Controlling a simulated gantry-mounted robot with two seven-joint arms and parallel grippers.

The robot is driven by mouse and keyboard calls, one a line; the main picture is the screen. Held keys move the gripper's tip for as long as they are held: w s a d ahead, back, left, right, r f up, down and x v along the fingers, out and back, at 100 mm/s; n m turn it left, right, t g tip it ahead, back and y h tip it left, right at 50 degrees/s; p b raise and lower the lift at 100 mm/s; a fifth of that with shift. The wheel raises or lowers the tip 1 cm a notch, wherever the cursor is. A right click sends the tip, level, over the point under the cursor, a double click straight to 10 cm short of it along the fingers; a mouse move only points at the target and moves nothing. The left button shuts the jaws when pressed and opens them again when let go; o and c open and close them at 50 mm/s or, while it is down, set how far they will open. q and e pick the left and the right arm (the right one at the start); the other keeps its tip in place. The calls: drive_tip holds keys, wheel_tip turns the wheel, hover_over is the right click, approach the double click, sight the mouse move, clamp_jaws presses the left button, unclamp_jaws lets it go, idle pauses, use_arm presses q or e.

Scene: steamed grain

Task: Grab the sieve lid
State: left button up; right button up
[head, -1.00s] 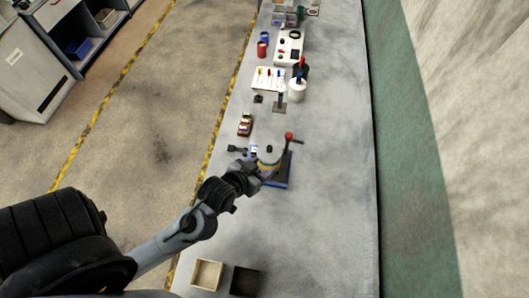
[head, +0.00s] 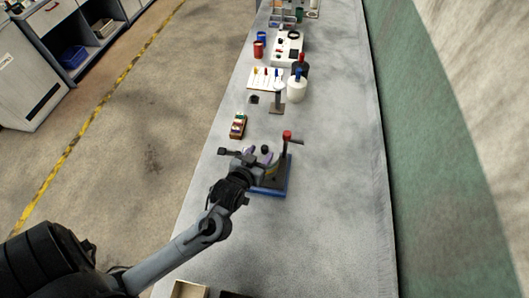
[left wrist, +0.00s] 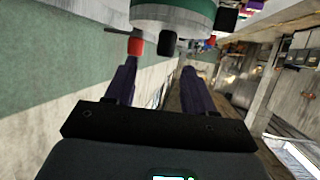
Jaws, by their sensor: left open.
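The sieve stand has a blue base (head: 268,191) and a red-knobbed lever (head: 287,135). The sieve lid's black knob (head: 265,149) shows above my gripper in the head view; most of the lid is hidden there. In the left wrist view the picture is upside down: a pale round body with a green band (left wrist: 178,26) hangs at the top, with the black knob (left wrist: 167,44) under it. My left gripper (head: 258,160) is open at the stand's left side. In the left wrist view its purple fingers (left wrist: 160,75) are apart, with the knob beyond the gap between them.
The lever's red knob (left wrist: 135,46) is close to one finger in the left wrist view. A toy car (head: 238,125), a white bottle (head: 296,90) and a white tool board (head: 266,78) stand farther back. The table right of the stand is clear.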

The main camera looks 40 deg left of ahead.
sight(265, 146)
use_arm(q)
drive_tip(key=shift+x, duration=2.95)
drive_tip(key=shift+s+a+f, duration=0.15)
drive_tip(key=shift+a, duration=0.05)
clamp_jaws()
